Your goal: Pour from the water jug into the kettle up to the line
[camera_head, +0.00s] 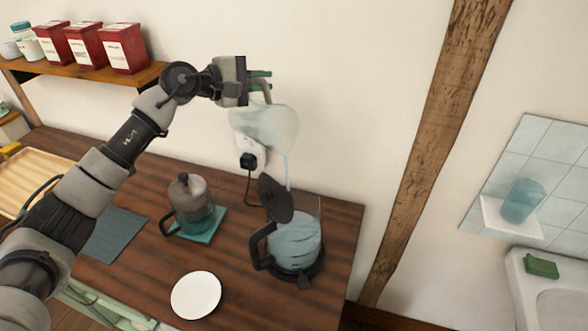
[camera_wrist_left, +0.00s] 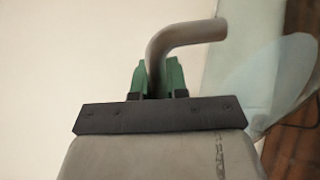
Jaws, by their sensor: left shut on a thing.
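My left gripper (camera_head: 258,80) is shut on the handle of the water jug (camera_head: 272,126), a clear vessel tilted above the kettle. In the left wrist view, the green fingers of my left gripper (camera_wrist_left: 160,78) close around the grey bent jug handle (camera_wrist_left: 190,35). A thin stream of water (camera_head: 287,172) runs down from the jug. The glass kettle (camera_head: 294,242) stands on its dark base with its black lid (camera_head: 275,198) raised, and bluish water fills much of it. I cannot make out the line on the kettle. My right gripper is not in view.
A glass pot with a dark lid (camera_head: 188,200) stands on a teal mat left of the kettle. A white plate (camera_head: 196,295) lies in front. A plugged-in cord (camera_head: 248,162) hangs behind the kettle. Red boxes (camera_head: 122,48) stand on the shelf above my arm.

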